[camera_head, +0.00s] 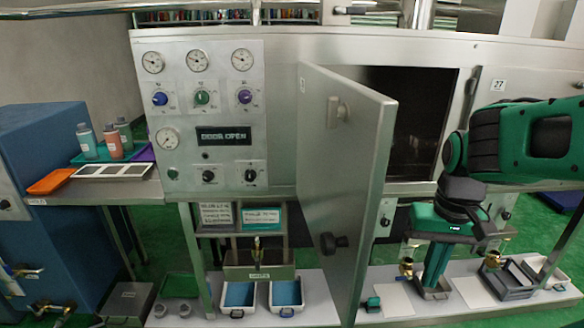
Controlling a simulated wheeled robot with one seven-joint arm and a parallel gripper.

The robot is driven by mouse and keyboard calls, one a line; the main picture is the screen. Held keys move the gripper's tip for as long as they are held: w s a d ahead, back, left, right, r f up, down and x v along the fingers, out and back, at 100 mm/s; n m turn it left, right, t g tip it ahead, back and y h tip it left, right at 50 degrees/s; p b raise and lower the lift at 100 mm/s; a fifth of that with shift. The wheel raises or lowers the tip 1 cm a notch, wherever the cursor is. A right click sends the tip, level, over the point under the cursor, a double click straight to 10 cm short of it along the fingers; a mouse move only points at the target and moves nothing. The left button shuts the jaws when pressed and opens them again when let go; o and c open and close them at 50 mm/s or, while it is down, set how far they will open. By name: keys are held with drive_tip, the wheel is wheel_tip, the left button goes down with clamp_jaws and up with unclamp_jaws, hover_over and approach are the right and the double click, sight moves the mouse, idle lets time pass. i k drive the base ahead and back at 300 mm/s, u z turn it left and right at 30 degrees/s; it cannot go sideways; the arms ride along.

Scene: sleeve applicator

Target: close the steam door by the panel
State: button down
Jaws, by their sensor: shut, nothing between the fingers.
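The steam door (338,170) is a tall metal panel that stands open, swung out towards me from the left side of a dark opening (418,115). Its broad face with a latch and a dark round knob (333,243) is turned to the left. The control panel (200,105), left of the door, has gauges, knobs and a display (223,136) reading "DOOR OPEN". My gripper (430,284) points down to the right of the door's free edge, low in front of the machine. Its fingers are shut and empty, with a visible gap to the door.
Blue-lined trays (286,293) and grey bins (508,278) stand on the low shelf below. A blue cabinet (55,180) and a side table (105,187) with bottles are at the left. My arm covers part of the machine front at right.

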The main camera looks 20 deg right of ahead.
sight(341, 172)
drive_tip(key=i, duration=0.15)
drive_tip(key=z, duration=0.3)
drive_tip(key=k, duration=1.5)
drive_tip(key=u, duration=1.55)
drive_tip(key=i, duration=1)
drive_tip(key=z, duration=0.05)
